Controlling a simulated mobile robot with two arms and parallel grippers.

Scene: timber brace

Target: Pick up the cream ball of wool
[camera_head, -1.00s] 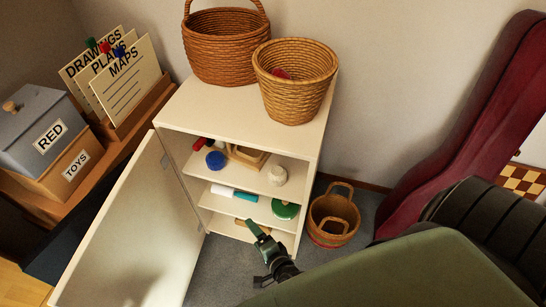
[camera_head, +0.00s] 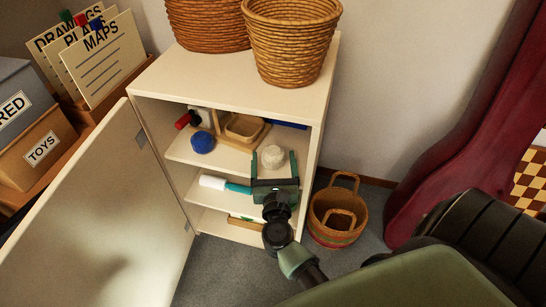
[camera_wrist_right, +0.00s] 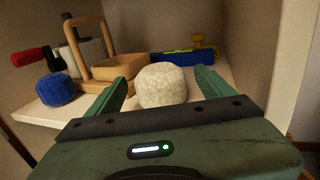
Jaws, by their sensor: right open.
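The cream ball of wool (camera_head: 273,157) sits on the upper shelf of the open cabinet, near its front right. It also shows in the right wrist view (camera_wrist_right: 162,86), upright on the shelf and partly hidden below by the gripper body. My right gripper (camera_head: 274,166) is open in front of the ball, with one green finger on each side of it. In the wrist view the fingers (camera_wrist_right: 160,88) stand apart, and I see a gap between each finger and the wool. My left gripper is not in view.
On the same shelf are a blue ball (camera_head: 202,142), a wooden basket-like holder (camera_head: 243,128) and a red item (camera_head: 187,119). The cabinet door (camera_head: 110,215) stands open at left. Wicker baskets (camera_head: 290,40) stand on top; another basket (camera_head: 337,215) is on the floor at right.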

